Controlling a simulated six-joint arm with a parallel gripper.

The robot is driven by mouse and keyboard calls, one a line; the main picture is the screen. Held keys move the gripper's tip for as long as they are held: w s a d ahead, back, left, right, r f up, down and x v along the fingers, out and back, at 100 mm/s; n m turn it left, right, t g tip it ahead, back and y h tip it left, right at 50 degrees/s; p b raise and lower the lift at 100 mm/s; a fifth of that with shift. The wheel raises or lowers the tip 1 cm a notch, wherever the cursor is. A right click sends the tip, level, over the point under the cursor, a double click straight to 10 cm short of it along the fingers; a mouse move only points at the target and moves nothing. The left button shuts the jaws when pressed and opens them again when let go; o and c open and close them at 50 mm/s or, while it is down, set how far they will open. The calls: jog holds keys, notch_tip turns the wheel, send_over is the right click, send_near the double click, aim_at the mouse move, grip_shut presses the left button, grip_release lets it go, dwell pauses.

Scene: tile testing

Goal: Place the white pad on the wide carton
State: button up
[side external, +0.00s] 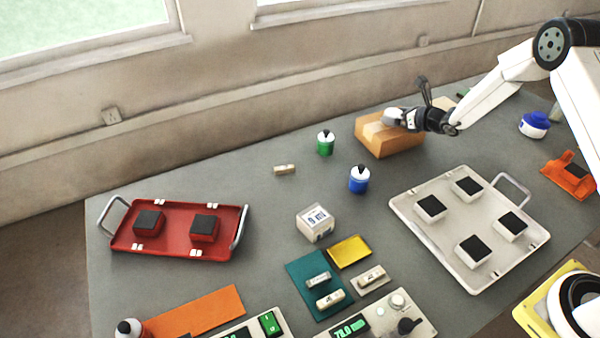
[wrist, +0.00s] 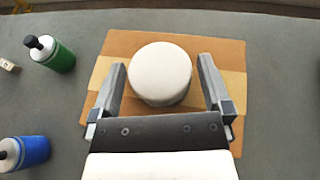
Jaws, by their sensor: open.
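The wide carton (side external: 397,144) is a brown box with a paler tape band, at the back of the table in the side view. It also fills the middle of the wrist view (wrist: 215,50). The white pad (wrist: 160,74) is a round white piece that appears to rest on top of the carton, between my fingers. It shows in the side view (side external: 392,116) at my gripper's tip. My gripper (wrist: 166,85) is open, with a finger on each side of the pad and visible gaps to both. In the side view my gripper (side external: 400,117) is just above the carton.
A green bottle (side external: 325,142) and a blue bottle (side external: 359,179) stand left of and in front of the carton. A white tray (side external: 410,203) with several dark-topped blocks lies at right, a red tray (side external: 178,246) at left.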

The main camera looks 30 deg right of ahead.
jog(key=v, duration=1.2)
jog(key=shift+r, duration=0.1)
dwell(0.5)
jog(key=s+a+n+g+y, duration=0.4)
jog(key=s+a+n+g, duration=0.35)
jog(key=a+n, duration=0.55)
jog(key=s+a+r+n+g+h, duration=0.1)
jog(key=s+a+n+h, duration=0.1)
jog(key=s+n, duration=0.5)
jog(key=s+a+r+n+g+h, duration=0.2)
jog(key=s+n+h, duration=0.2)
jog(key=n, duration=0.9)
jog(key=s, duration=0.3)
jog(key=shift+s+r+n+h, duration=0.2)
jog(key=shift+s+n+h, duration=0.1)
jog(key=shift+n, duration=0.1)
jog(key=shift+a, duration=0.1)
